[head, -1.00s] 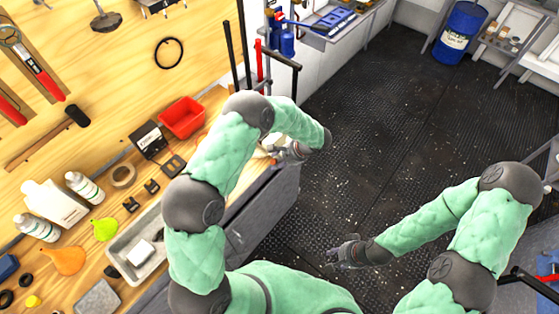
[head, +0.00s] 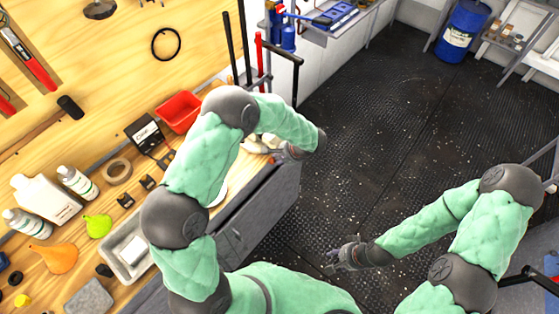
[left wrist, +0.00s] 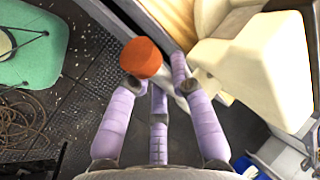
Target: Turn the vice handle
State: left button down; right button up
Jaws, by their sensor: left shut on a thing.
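The cream vice (left wrist: 235,50) stands at the bench edge and fills the upper right of the left wrist view. In the head view it (head: 256,146) is mostly hidden behind my left arm. Its handle ends in an orange-red knob (left wrist: 141,57), which sits between the fingertips in the left wrist view. My left gripper (left wrist: 155,78), with lilac-grey fingers, is shut on the handle. It also shows in the head view (head: 287,152) beside the vice. My right gripper (head: 340,255) hangs empty over the dark floor, its fingers apart, away from the bench.
The wooden bench holds a red bin (head: 180,112), a grey tray (head: 127,250), white bottles (head: 75,183) and funnels left of my left arm. Tall dark bars stand behind the vice. A blue barrel (head: 464,32) stands far back. The riveted floor in the middle is clear.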

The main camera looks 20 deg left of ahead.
pick_arm(q)
jog(key=shift+s+a+f+n+t+h+b, duration=0.2)
jog(key=shift+f+t+b, duration=0.45)
jog(key=shift+b, duration=2.2)
jog(key=shift+s+d+f+n+t+h+b, duration=0.2)
jog(key=shift+f+t+b, duration=0.5)
jog(key=shift+b, duration=2.15)
jog(key=shift+a+f+n+t+h+b, duration=0.3)
jog(key=shift+t+b, duration=0.65)
jog(key=shift+b, duration=1.9)
jog(key=shift+d, duration=0.15)
jog(key=c, duration=1.1)
grip_release()
jog(key=shift+r, duration=0.1)
jog(key=v, duration=1.1)
jog(key=shift+s+d+r, duration=0.2)
jog(key=shift+d+r, duration=0.05)
